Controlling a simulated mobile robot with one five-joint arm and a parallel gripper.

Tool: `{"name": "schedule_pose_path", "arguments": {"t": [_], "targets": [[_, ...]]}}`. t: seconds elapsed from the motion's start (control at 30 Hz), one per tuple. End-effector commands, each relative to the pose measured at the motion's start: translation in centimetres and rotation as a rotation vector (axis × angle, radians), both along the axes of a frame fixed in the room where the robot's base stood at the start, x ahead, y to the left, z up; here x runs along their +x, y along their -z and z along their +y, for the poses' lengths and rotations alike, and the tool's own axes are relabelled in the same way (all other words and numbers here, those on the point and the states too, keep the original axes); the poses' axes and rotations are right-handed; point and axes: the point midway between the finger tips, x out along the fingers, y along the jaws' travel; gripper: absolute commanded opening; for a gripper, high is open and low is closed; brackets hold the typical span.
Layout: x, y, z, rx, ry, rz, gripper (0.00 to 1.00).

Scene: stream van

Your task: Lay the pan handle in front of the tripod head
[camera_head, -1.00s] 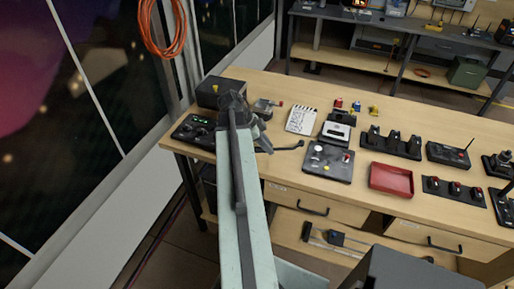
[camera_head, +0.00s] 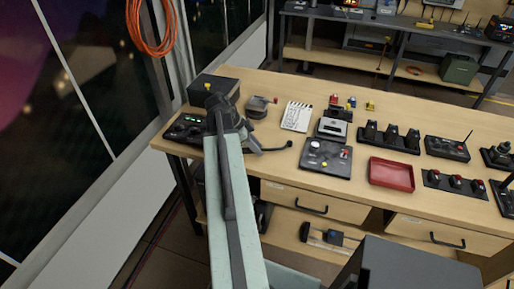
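My gripper (camera_head: 228,117) is over the left end of the wooden table, seen from behind along my arm, which hides much of it. The pan handle (camera_head: 272,149), a thin dark rod with a knobbed tip, sticks out to the right from my gripper. My gripper appears shut on its near end; the fingers themselves are hidden. The handle's height above the table is hard to judge. A small grey and dark piece with a red knob, which looks like the tripod head (camera_head: 258,107), stands on the table beyond the handle and to the right of my gripper.
A black box (camera_head: 214,88) and a dark panel with green lights (camera_head: 186,130) are at the left. A bare table strip (camera_head: 272,172) lies before the handle.

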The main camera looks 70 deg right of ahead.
Motion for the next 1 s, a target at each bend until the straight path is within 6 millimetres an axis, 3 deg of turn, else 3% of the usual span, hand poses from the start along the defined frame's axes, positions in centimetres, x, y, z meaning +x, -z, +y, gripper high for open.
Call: {"name": "schedule_pose_path", "arguments": {"t": [0.4,0.8,1.0], "targets": [[-0.1,-0.5,0.0,0.000,0.001,0.000,0.45],[4.1,-8.4,1.8,0.000,0.000,0.000,0.45],[5.5,-10.4,2.5,0.000,0.002,0.000,0.45]]}}
